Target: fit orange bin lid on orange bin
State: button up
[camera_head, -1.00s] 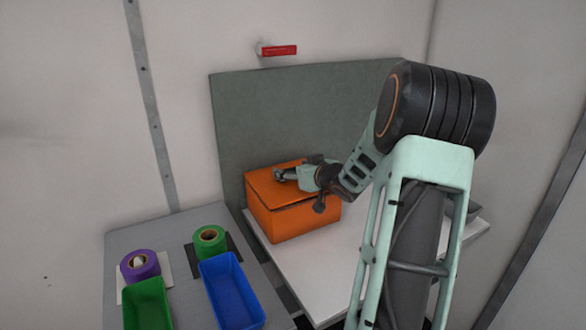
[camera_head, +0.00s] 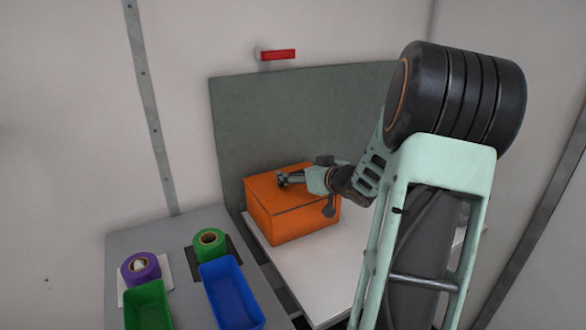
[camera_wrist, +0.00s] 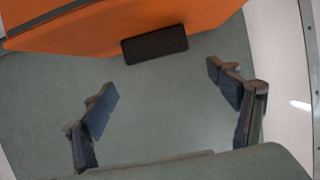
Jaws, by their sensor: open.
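The orange bin (camera_head: 308,220) stands on a white table against a grey-green panel. The orange bin lid (camera_head: 264,190) lies on top of it and looks nearly flat, with a thin dark line along its front edge. My gripper (camera_head: 283,180) is over the lid, towards its left back part. In the wrist view my gripper (camera_wrist: 163,82) has its two dark fingers spread wide with nothing between them. An orange surface (camera_wrist: 220,18) with a dark block (camera_wrist: 155,44) on it lies beyond the fingertips. Part of the lid is hidden behind my arm.
The grey-green panel (camera_head: 290,110) rises close behind the bin. A grey table at left holds a purple roll (camera_head: 140,268), a green roll (camera_head: 209,242), a green tray (camera_head: 148,306) and a blue tray (camera_head: 231,292). The white table (camera_head: 330,270) is clear in front of the bin.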

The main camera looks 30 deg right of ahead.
jog(key=p+v, duration=0.1)
jog(key=v, duration=0.6)
dwell(0.4)
